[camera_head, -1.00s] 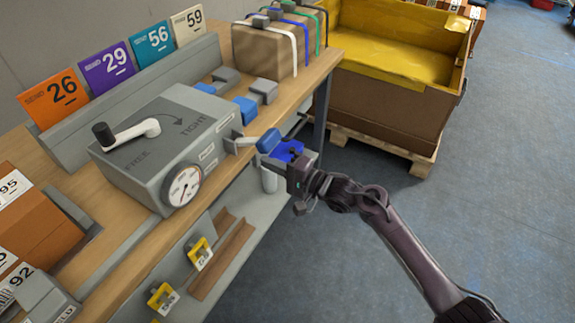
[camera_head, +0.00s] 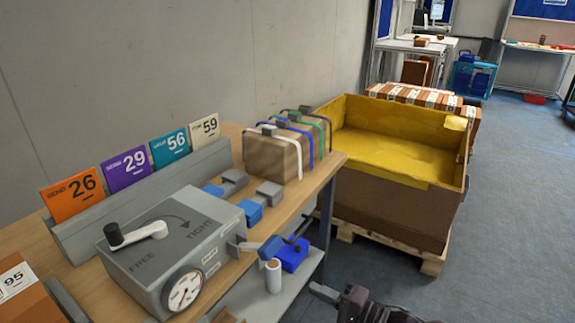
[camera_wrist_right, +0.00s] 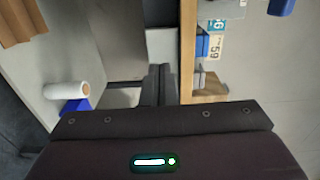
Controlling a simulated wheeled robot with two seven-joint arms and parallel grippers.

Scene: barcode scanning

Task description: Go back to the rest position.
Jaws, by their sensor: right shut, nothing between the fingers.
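My right gripper (camera_head: 330,292) is at the bottom of the head view, to the right of the workbench's lower shelf and apart from it. Its dark fingers (camera_wrist_right: 159,85) are closed together in the right wrist view, with nothing between them. A blue block (camera_head: 291,254) sits on the lower shelf beside a white roll (camera_head: 273,275). The roll (camera_wrist_right: 70,89) also shows at the left of the right wrist view. My left gripper does not show.
The wooden bench (camera_head: 332,160) holds a grey lever box with a gauge (camera_head: 183,290), number cards (camera_head: 124,169) and strapped boxes (camera_head: 272,158). A yellow-lined crate (camera_head: 390,215) stands on a pallet behind. The floor at right (camera_head: 500,250) is clear.

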